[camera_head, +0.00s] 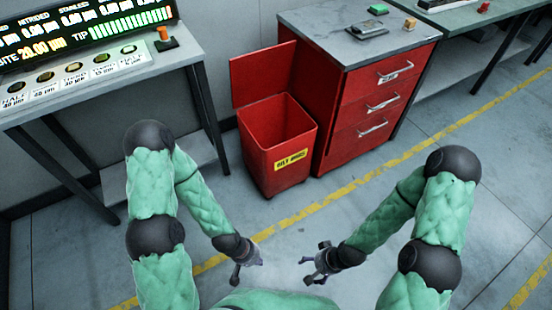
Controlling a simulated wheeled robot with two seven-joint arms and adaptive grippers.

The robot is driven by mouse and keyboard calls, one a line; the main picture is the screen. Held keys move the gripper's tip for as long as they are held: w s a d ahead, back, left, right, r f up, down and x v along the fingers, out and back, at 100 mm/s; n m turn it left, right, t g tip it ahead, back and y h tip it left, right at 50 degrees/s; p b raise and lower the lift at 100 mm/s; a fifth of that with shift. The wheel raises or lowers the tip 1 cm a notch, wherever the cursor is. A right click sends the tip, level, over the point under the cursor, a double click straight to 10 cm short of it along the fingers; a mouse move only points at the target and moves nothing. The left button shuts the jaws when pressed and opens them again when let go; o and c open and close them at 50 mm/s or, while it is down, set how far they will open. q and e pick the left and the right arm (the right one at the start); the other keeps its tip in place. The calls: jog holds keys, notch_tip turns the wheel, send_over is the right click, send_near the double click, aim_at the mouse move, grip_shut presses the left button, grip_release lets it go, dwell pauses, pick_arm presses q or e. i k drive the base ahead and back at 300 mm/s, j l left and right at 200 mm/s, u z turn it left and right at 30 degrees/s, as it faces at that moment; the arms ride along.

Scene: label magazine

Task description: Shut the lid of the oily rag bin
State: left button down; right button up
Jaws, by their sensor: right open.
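The red oily rag bin (280,152) stands on the floor, with a yellow label on its front. Its lid (262,76) is up, standing nearly upright at the back edge, and the bin's top is open. The inside looks empty as far as I can see. My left gripper (243,272) is low in front of the bin, apart from it; its fingers are too small to read. My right gripper (316,264) is open and empty, also in front of the bin and apart from it. Neither gripper touches the lid.
A red drawer cabinet (345,120) with a grey top stands close to the bin's right. A grey bench (130,85) with a display board (85,25) is to the left, its legs near the bin. Grey floor with a yellow line (330,202) lies clear in front.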

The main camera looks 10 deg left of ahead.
aim_at(264, 74)
jog(key=i+l+u, duration=0.15)
jog(key=i, duration=0.3)
jog(key=i+l+u, duration=0.2)
jog(key=i+l, duration=0.15)
jog(key=i, duration=0.1)
